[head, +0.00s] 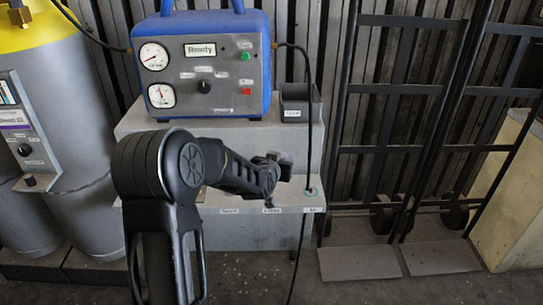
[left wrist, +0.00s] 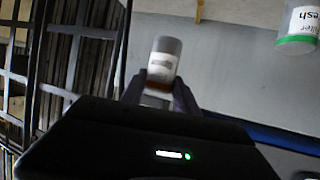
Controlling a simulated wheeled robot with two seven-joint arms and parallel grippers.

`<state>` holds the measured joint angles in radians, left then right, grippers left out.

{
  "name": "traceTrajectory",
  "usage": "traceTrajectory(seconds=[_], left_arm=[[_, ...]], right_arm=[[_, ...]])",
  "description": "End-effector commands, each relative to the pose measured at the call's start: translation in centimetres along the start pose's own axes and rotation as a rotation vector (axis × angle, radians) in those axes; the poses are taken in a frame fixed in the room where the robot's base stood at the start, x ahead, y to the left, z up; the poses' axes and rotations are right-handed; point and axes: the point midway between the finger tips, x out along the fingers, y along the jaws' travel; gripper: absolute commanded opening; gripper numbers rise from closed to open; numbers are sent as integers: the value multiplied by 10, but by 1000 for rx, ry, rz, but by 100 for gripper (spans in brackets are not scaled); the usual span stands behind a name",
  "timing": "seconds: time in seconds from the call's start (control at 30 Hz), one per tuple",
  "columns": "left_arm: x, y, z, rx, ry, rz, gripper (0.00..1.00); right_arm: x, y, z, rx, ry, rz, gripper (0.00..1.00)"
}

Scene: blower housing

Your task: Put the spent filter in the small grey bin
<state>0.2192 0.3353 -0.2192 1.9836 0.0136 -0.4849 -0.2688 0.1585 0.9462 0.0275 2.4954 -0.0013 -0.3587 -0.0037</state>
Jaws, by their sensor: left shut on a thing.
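My left gripper (head: 278,166) is shut on a small grey cylinder, the spent filter (left wrist: 164,60), which has a pale label and a brownish-orange band near the fingers. The label is too blurred to read. In the left wrist view the filter sticks out beyond my left gripper (left wrist: 160,97). In the head view my gripper mostly hides it. The small grey bin (head: 300,104), a dark open box with a white label, stands on the grey step right of the blue unit. My gripper is below it and slightly left in the picture. My right gripper is out of view.
A fresh filter (left wrist: 297,28) with a green band shows in the left wrist view. The blue unit (head: 205,62) stands behind my arm. A black hose (head: 308,150) hangs past the bin's right side. Hand trucks (head: 400,120) lean further right.

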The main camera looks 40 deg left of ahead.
Motion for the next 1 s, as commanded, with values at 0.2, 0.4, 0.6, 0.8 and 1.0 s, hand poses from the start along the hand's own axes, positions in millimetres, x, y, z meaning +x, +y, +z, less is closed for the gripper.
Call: traceTrajectory(seconds=[0.2, 0.4, 0.6, 0.8, 1.0], left_arm=[[-28, 101, 21, 42, -1, 133, 0], [-72, 189, 48, 99, -2, 256, 0], [-101, 226, 64, 136, -3, 313, 0], [-103, 229, 65, 139, -2, 317, 0], [-103, 228, 65, 139, -2, 316, 0]], right_arm=[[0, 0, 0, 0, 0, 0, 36], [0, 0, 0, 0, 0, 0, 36], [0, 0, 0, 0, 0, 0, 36], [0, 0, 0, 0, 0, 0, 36], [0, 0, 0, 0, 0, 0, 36]])
